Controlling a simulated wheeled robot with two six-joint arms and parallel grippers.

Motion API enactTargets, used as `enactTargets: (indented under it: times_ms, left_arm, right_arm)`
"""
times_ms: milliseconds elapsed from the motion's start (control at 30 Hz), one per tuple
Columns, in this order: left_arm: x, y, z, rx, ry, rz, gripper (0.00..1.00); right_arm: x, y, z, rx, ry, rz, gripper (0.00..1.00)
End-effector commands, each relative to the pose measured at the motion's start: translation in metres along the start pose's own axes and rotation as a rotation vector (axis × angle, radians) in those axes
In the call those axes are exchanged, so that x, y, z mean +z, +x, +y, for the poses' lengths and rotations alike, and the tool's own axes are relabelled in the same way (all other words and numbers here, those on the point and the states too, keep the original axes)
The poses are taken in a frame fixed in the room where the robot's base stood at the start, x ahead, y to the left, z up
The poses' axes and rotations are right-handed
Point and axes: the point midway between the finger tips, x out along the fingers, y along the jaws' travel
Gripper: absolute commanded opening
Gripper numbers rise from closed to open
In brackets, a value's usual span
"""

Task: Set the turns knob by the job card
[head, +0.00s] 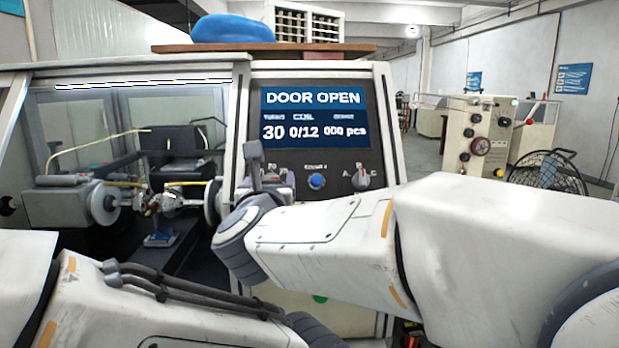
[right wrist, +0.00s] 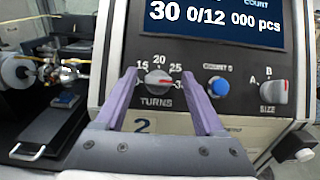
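The turns knob (right wrist: 158,80) is a grey dial on the machine's front panel, with marks 15, 20, 25 and a partly hidden one around it. In the right wrist view, my right gripper (right wrist: 157,76) is open, its two purple fingers on either side of the knob; contact cannot be told. In the head view, my right gripper (head: 270,178) mostly hides the knob. The display (head: 316,113) reads "DOOR OPEN", turns 30, coil 0/12, 000 pcs. No job card can be made out. My left arm crosses the bottom left, its gripper out of view.
A blue button (right wrist: 218,86) and the A-B-C size knob (right wrist: 272,91) sit right of the turns knob. Left of the panel is the open winding bay with a spindle (head: 103,203). A blue object (head: 232,28) lies on top of the machine.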

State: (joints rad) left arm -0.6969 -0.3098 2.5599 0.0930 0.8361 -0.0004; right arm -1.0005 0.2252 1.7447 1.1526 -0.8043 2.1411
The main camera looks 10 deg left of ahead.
Motion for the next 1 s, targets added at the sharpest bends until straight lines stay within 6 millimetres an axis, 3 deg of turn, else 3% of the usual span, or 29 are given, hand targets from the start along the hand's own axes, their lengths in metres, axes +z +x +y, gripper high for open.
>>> enactTargets:
  times_ms: [33, 167, 200, 567, 1000]
  left_arm:
    - [0.000, 0.000, 0.000, 0.000, 0.000, 0.000, 0.00]
    - [0.000, 0.000, 0.000, 0.000, 0.000, 0.000, 0.00]
    - [0.000, 0.000, 0.000, 0.000, 0.000, 0.000, 0.00]
    - [0.001, 0.012, -0.001, 0.000, 0.000, 0.000, 0.00]
    - [0.003, 0.047, -0.003, 0.000, 0.000, 0.000, 0.00]
  right_arm:
    - [0.000, 0.000, 0.001, 0.002, 0.000, 0.000, 0.53]
    - [0.000, 0.000, 0.002, 0.002, 0.000, 0.000, 0.03]
    - [0.000, 0.000, 0.002, 0.002, 0.000, 0.000, 0.00]
    - [-0.002, 0.000, -0.001, 0.032, -0.043, 0.000, 0.00]
    - [-0.001, 0.000, -0.005, 0.224, -0.321, -0.002, 0.00]
